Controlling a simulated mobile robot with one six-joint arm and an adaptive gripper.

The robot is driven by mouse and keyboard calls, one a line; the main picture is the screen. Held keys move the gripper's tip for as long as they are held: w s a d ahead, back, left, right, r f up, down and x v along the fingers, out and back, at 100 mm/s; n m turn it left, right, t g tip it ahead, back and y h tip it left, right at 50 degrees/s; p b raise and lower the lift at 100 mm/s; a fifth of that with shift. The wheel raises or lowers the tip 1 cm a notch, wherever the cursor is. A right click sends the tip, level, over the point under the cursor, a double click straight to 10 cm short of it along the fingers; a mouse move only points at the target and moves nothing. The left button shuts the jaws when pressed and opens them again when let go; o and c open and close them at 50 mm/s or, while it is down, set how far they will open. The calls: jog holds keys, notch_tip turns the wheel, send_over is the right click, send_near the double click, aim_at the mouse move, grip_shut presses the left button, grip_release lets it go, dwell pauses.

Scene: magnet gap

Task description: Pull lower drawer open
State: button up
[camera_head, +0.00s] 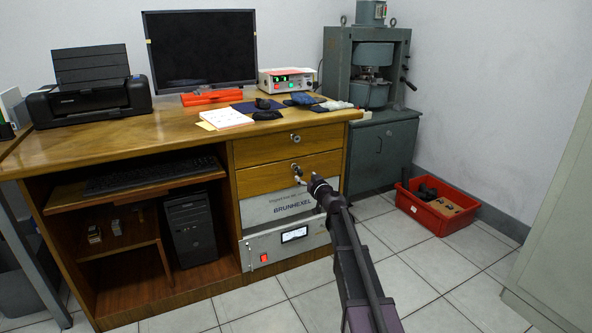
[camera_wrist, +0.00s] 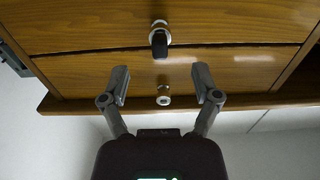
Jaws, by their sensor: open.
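The lower drawer (camera_head: 265,179) is a wooden front below the similar upper drawer (camera_head: 262,149), and both look shut. The lower drawer's round metal knob (camera_head: 296,169) shows just beyond the tip of my gripper (camera_head: 306,183). The wrist view appears upside down, so the lower drawer (camera_wrist: 230,22) is at its top. There its knob (camera_wrist: 160,25), with a dark piece on it, lies beyond my open gripper (camera_wrist: 160,80). The upper drawer's knob (camera_wrist: 163,98) appears between the fingers in the picture. My gripper is empty and seems to touch neither knob.
A grey panel (camera_head: 285,205) and a white instrument (camera_head: 290,244) sit below the drawers. The desktop (camera_head: 130,135) overhangs above. An open compartment with a computer tower (camera_head: 190,230) is left. A red crate (camera_head: 430,211) stands on the floor at right, with clear tiles in front.

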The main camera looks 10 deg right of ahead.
aim_at(299, 170)
jog(key=shift+x, duration=3.2)
grip_shut()
jog(key=shift+v, duration=4.5)
jog(key=shift+s, duration=0.1)
jog(key=v, duration=0.8)
jog(key=shift+s, duration=0.4)
jog(key=shift+s+d, duration=0.15)
